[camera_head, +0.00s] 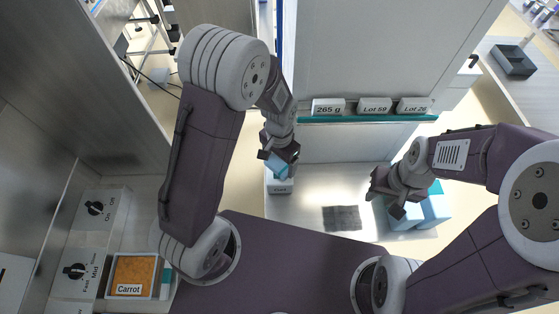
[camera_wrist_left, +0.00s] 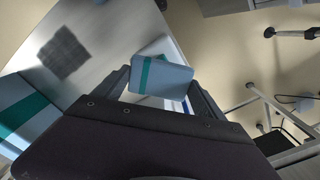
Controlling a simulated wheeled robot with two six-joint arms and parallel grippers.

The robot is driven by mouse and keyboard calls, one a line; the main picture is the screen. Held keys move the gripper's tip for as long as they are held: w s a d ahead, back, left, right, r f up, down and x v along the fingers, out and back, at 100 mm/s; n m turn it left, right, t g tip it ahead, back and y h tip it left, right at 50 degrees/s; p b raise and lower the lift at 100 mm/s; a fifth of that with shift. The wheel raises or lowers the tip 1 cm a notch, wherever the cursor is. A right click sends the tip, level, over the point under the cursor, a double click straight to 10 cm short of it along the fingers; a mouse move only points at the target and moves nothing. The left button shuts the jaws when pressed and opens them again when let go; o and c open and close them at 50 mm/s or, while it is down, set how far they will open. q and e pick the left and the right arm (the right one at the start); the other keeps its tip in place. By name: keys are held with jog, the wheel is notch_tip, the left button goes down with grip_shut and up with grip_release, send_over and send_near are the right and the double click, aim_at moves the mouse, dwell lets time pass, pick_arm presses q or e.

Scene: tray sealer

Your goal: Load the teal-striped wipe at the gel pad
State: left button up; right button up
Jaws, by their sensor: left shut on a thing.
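The teal-striped wipe, a light blue block with a teal band, is between the fingers of my left gripper (camera_head: 279,160). In the left wrist view the wipe (camera_wrist_left: 168,78) shows at the fingertips, with its stripe near one end. In the head view the blue wipe (camera_head: 277,165) is partly hidden by the fingers, above a small white labelled box (camera_head: 280,187). I cannot tell whether the wipe touches that box; its label is too small to read surely. My right gripper (camera_head: 384,196) appears open and empty, beside light blue blocks with teal bands (camera_head: 433,207).
A dark textured square (camera_head: 342,218) lies on the metal surface, between my two grippers. White labels (camera_head: 328,106) line the teal-edged shelf at the back. A bin marked Carrot (camera_head: 131,276) and knob panels stand at lower left. Bare metal lies around the dark square.

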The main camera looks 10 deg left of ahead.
aim_at(278, 163)
pick_arm(q)
jog(key=shift+f+b, duration=0.65)
jog(key=shift+f, duration=0.4)
dwell(0.7)
jog(key=shift+s, duration=0.1)
dwell(1.1)
notch_tip(278, 163, up, 7)
jog(key=p, duration=0.7)
jog(key=shift+r, duration=0.1)
jog(key=shift+w+a, duration=0.2)
jog(key=shift+a, duration=0.05)
jog(key=a+r+n, duration=0.5)
jog(key=a, duration=0.2)
jog(key=shift+a+n, duration=0.3)
jog(key=shift+n, duration=0.1)
